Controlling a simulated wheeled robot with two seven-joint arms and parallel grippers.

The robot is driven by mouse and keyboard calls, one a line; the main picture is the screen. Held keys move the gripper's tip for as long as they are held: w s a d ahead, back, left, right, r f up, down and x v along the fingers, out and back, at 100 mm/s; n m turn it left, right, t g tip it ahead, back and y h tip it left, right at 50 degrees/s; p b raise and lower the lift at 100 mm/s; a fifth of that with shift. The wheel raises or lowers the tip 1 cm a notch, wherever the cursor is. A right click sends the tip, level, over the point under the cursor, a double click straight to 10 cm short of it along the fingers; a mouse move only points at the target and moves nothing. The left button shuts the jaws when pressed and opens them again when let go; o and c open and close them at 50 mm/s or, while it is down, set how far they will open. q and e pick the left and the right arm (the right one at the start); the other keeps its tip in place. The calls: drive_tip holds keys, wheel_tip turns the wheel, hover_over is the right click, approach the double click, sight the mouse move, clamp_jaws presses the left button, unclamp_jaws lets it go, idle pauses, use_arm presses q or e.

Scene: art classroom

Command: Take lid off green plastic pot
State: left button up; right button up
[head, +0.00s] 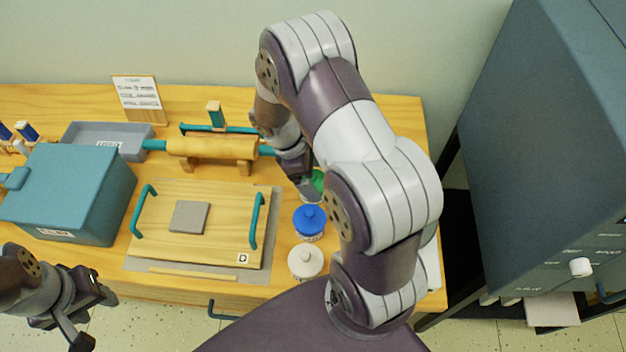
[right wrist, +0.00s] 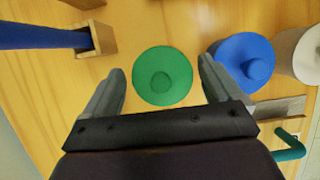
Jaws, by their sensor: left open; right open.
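The green pot's lid (right wrist: 161,76) shows from above in the right wrist view, round with a small knob in its middle. In the head view only a part of the green pot (head: 318,182) shows, the rest hidden behind my right arm. My right gripper (right wrist: 162,82) is open, with one finger on each side of the lid and a gap to it on both sides. It also shows in the head view (head: 309,192), partly covered by my arm. My left gripper (head: 97,312) is open and empty at the lower left, off the table's front edge.
A blue-lidded pot (head: 309,221) and a white-lidded pot (head: 305,261) stand in front of the green one. A wooden board with teal handles (head: 160,215), a teal box (head: 75,190), a grey tray (head: 118,133) and a rolling pin (head: 212,148) fill the left.

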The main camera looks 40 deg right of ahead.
drive_tip(key=c, duration=0.8)
drive_tip(key=shift+r, duration=0.1)
